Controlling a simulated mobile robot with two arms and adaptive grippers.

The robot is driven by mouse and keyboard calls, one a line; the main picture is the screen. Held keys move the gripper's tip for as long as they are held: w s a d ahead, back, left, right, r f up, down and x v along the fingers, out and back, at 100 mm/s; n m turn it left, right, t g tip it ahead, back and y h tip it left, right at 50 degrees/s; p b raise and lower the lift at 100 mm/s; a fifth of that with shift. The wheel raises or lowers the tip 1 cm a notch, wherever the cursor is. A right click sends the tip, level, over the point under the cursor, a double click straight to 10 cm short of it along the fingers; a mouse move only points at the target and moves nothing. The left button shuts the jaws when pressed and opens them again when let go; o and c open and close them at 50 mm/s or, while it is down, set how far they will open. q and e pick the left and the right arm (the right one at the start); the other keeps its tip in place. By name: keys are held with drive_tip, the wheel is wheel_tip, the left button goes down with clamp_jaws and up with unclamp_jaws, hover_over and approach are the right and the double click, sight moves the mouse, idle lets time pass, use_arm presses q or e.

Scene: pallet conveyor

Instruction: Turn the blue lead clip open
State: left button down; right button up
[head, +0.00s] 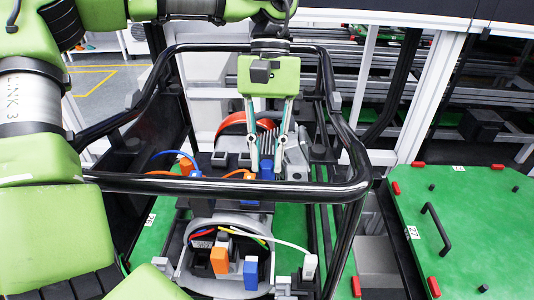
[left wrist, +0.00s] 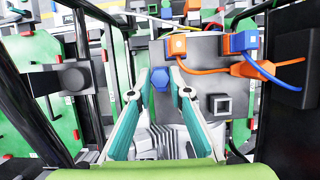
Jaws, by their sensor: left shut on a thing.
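The blue lead clip (head: 266,170) is a small blue piece on the far unit inside the black tubular frame. In the left wrist view it is a blue six-sided knob (left wrist: 160,79) on a grey face. My left gripper (head: 266,161) points down from above with its two fingers on either side of the clip, shut on it. In the left wrist view the fingertips (left wrist: 161,73) stand close to both sides of the knob. The fingers hide part of the clip in the head view. My right gripper is not in view.
A black tubular frame (head: 225,187) surrounds the work area. Orange (left wrist: 177,45) and blue (left wrist: 243,41) plugs with cables sit beside the clip. A nearer unit has an orange block (head: 219,260) and a blue block (head: 250,272). A green board (head: 470,225) lies at right.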

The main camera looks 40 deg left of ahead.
use_arm(q)
drive_tip(key=c, duration=1.9)
unclamp_jaws()
drive_tip(key=v, duration=1.2)
drive_tip(key=shift+s+r, duration=0.1)
